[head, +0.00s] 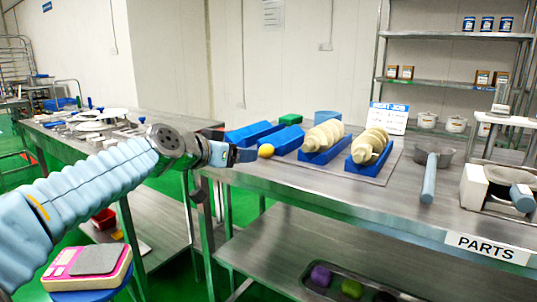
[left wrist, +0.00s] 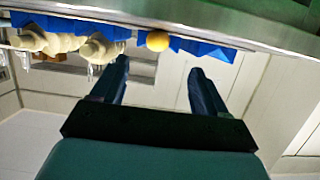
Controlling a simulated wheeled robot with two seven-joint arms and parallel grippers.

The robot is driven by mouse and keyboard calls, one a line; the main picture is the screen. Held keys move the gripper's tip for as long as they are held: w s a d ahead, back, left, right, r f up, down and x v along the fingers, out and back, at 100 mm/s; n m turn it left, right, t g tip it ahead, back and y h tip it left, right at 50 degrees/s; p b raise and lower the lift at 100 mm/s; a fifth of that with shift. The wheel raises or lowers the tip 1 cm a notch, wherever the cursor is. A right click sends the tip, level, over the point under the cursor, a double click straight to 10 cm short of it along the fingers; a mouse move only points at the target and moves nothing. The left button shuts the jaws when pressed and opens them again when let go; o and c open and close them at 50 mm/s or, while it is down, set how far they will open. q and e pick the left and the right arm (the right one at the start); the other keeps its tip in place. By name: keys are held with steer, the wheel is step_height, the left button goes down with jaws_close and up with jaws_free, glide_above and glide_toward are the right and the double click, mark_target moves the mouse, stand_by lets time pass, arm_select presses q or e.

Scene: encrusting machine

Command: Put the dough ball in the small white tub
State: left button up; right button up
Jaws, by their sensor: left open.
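A small yellow-orange ball, which looks like the dough ball (head: 265,150), rests at the left end of the parts table beside the blue blocks. It also shows in the left wrist view (left wrist: 157,40), beyond the fingertips and roughly between them. My left gripper (head: 243,156) is open and empty, just left of the ball and apart from it. Its two dark fingers show spread in the left wrist view (left wrist: 158,66). Small white tubs (head: 427,120) stand on the back-right shelf; I cannot tell whether one is the task's tub. My right gripper is not in view.
A metal pan (head: 432,155) and a white-grey machine (head: 487,187) stand farther right. A pink scale (head: 88,268) is at lower left. A tray (head: 328,289) of coloured lumps sits below.

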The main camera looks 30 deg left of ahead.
mark_target(263, 149)
arm_select(q)
steer(key=x, duration=0.7)
steer(key=p+x, duration=0.1)
steer(key=x, duration=0.2)
steer(key=shift+w+d+r, duration=0.15)
steer(key=shift+w, duration=0.3)
steer(key=shift+c, duration=0.4)
steer(key=c, duration=1.1)
steer(key=shift+c, duration=0.2)
steer(key=shift+r, duration=0.1)
